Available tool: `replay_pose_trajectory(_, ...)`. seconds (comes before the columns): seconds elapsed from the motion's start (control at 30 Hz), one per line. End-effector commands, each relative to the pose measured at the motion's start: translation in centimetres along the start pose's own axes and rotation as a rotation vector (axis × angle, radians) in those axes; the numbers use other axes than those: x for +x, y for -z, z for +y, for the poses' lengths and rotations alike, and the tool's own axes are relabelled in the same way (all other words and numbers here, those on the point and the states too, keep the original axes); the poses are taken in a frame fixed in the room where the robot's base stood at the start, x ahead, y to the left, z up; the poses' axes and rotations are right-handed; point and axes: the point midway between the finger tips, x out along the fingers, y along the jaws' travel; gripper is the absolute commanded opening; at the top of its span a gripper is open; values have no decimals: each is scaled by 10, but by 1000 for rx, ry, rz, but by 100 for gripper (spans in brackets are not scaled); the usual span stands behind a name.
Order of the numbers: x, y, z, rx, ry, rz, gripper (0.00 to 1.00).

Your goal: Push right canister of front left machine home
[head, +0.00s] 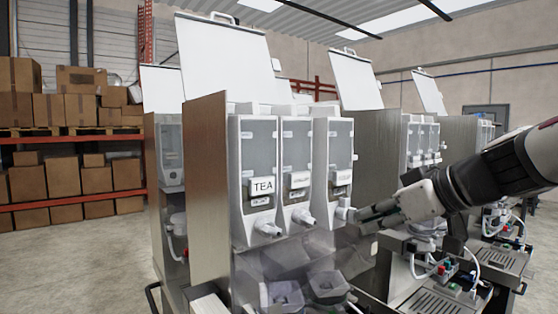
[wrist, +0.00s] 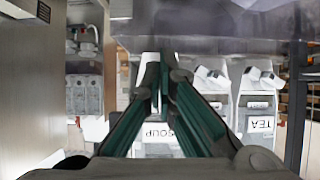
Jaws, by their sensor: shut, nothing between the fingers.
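The front left machine (head: 208,190) has its white lid (head: 225,55) raised and a row of three canisters. The left canister (head: 255,160) is labelled TEA, and the middle canister (head: 296,160) stands beside it. The right canister (head: 341,155) appears to stand a little forward of the middle one. In the wrist view, upside down, its SOUP label (wrist: 158,133) shows partly behind my fingers. My gripper (head: 362,212) is shut and empty, its tips close to the right canister's spout (head: 345,212). Whether they touch is unclear. The tips also show in the wrist view (wrist: 162,62).
More machines (head: 400,150) with raised lids stand to the right, behind my arm. Clear panels and hoppers (head: 285,293) sit below the canisters. Shelves of cardboard boxes (head: 75,110) stand far left, with open floor in front.

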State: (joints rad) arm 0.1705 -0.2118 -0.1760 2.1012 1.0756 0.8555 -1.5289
Motion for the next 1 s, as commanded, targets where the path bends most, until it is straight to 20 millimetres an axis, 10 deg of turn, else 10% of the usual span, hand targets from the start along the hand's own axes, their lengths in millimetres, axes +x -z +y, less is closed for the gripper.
replay_pose_trajectory(1.0, 29, 17, 0, -1, 1, -1, 0)
